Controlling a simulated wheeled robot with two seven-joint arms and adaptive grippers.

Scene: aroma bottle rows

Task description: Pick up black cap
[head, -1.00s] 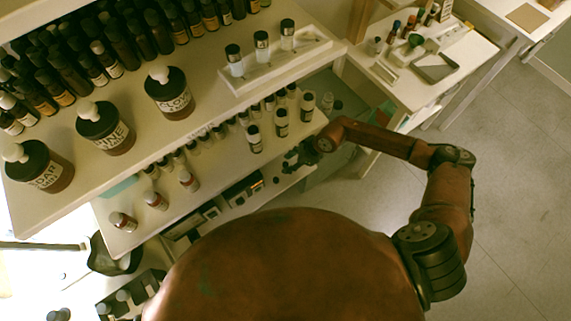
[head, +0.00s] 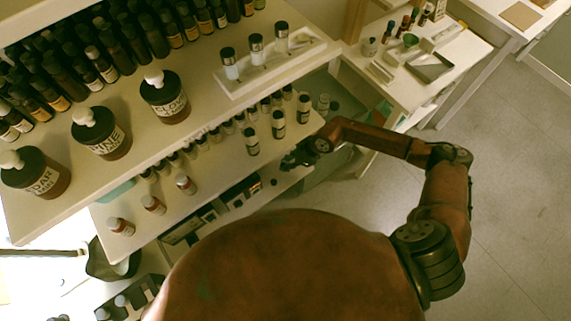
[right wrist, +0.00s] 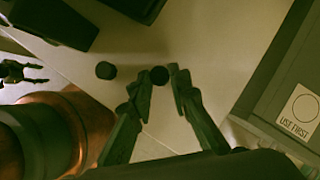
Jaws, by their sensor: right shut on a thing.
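My right gripper (head: 287,162) reaches onto the lower shelf at the right end of the bottle rows. In the right wrist view its fingers (right wrist: 165,78) are closed around a small round black cap (right wrist: 159,75), held at the fingertips over the pale shelf surface. A second dark cap (right wrist: 105,70) stands on the surface to the left, apart from the fingers. In the head view the held cap is too small to make out. A gripper that looks like my left one (right wrist: 38,73) shows at the left edge of the right wrist view, its fingers apart and empty.
Small bottles (head: 278,125) stand in rows on the shelf just above my right gripper. A dark box with a white label (right wrist: 300,108) is at the right of the wrist view, and dark boxes (right wrist: 55,20) are at upper left. The surface between them is mostly clear.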

